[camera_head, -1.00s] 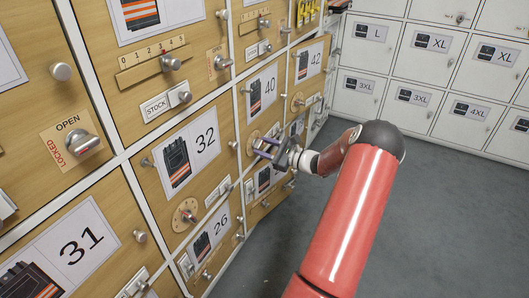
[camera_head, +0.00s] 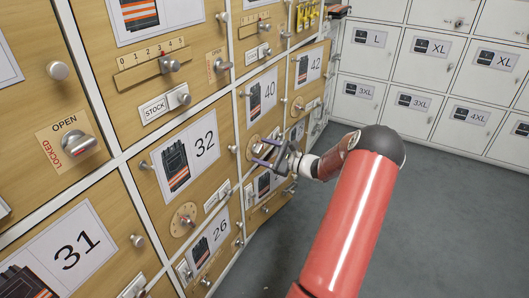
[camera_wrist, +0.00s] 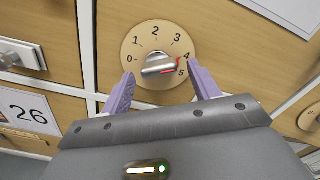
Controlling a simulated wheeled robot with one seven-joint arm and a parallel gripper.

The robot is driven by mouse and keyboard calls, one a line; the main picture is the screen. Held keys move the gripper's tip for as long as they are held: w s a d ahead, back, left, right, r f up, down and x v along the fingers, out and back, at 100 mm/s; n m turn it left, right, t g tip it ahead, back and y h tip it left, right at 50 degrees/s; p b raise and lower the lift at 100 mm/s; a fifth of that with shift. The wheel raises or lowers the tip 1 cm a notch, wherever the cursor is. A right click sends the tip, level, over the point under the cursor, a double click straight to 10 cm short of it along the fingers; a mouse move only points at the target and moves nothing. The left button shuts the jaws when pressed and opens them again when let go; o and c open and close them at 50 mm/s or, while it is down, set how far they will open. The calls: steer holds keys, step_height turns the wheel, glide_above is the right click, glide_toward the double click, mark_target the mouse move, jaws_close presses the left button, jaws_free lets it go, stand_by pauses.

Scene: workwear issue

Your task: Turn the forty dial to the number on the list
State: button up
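The forty dial (camera_head: 254,143) is a round wooden disc below the "40" label (camera_head: 262,93), partly hidden behind my gripper in the head view. In the wrist view the dial (camera_wrist: 136,42) shows numbers 0 to 5 around a silver knob (camera_wrist: 157,66). The knob's red mark points right, between 4 and 5. My gripper (camera_wrist: 164,86) is open, with one purple finger on each side of the dial's lower part. No list is readable in these frames.
The "32" door (camera_head: 204,143) with its own dial (camera_head: 184,219) is to the left. The "26" door (camera_head: 220,229) is below it, and the "42" door (camera_head: 315,62) is to the right. Grey size lockers (camera_head: 420,80) line the back. The grey floor (camera_head: 440,220) is clear.

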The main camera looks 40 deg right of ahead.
steer(key=v, duration=0.8)
stand_by(0.7)
